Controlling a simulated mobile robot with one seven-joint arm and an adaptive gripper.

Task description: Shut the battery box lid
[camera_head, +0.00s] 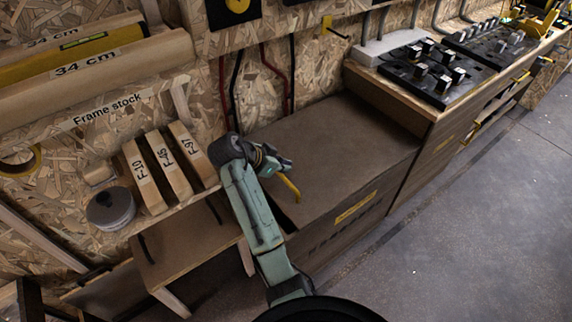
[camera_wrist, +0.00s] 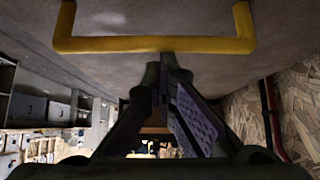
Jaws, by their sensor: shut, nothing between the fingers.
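The battery box is most likely the long brown box (camera_head: 350,215) with a yellow label on its front. Its broad brown top (camera_head: 340,145) looks flat, and I cannot tell whether any gap is left under the lid. A yellow bar handle (camera_head: 291,188) shows beside my gripper (camera_head: 287,165), at the left part of the box top. In the wrist view the yellow handle (camera_wrist: 150,44) spans a brown panel (camera_wrist: 200,18). My gripper (camera_wrist: 167,55) is shut and empty, its fingertips at the middle of the handle, touching or very near it.
Upright wooden blocks (camera_head: 157,172) and a grey round tin (camera_head: 110,207) stand on a shelf to the left. A bench with black trays (camera_head: 435,70) stands at the right. Red and black cables (camera_head: 270,75) hang behind. The grey floor (camera_head: 470,230) at right is clear.

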